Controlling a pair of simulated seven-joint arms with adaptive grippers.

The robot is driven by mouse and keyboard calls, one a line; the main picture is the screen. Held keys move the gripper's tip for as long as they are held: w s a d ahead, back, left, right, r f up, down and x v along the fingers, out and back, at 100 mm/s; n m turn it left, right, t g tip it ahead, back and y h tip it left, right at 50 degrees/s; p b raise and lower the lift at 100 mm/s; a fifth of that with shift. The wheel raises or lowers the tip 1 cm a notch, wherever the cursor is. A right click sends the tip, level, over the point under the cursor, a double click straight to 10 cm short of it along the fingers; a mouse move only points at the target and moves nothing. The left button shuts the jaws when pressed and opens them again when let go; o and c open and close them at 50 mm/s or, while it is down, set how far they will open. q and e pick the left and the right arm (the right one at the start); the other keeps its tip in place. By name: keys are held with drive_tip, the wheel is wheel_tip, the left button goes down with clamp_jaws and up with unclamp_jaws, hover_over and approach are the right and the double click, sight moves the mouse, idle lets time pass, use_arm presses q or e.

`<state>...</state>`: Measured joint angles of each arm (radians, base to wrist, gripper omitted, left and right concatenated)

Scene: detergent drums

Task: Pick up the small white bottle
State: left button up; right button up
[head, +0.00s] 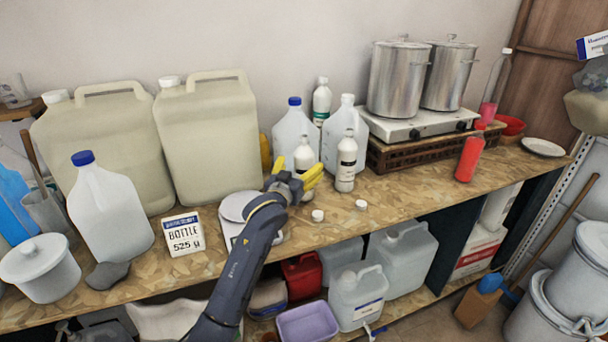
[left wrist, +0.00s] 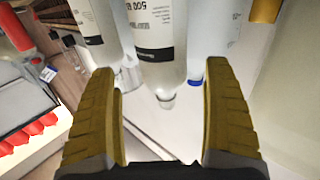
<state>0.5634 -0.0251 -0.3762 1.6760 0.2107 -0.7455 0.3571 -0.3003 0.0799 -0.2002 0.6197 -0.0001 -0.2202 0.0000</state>
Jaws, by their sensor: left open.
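Several small white bottles stand on the wooden counter; I cannot tell which one the task means. One (head: 304,152) is just beyond my left gripper, its lower part hidden by the fingers. Another (head: 347,165), with a dark label, stands to its right, and a third (head: 321,98) is farther back. My left gripper (head: 297,176) is open and empty, with yellow fingers. In the left wrist view its fingers (left wrist: 160,76) spread either side of a labelled white bottle (left wrist: 157,30), seen upside down and beyond the tips. My right gripper is not in view.
A blue-capped jug (head: 296,128) and a white-capped jug (head: 336,118) stand close behind the bottles. A hotplate (head: 418,124) with two metal pots is to the right. A scale (head: 236,207) and sign (head: 184,234) are left. Two white caps (head: 318,215) lie near the front edge.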

use_arm(q)
drive_tip(key=shift+a+f+x, duration=0.1)
drive_tip(key=shift+x, duration=1.05)
drive_tip(key=shift+a+f+x, duration=0.1)
drive_tip(key=shift+a+x, duration=0.05)
drive_tip(key=shift+x, duration=1)
drive_tip(key=shift+w, duration=0.1)
drive_tip(key=c, duration=1.6)
drive_tip(key=shift+r, duration=0.15)
drive_tip(key=shift+c, duration=0.2)
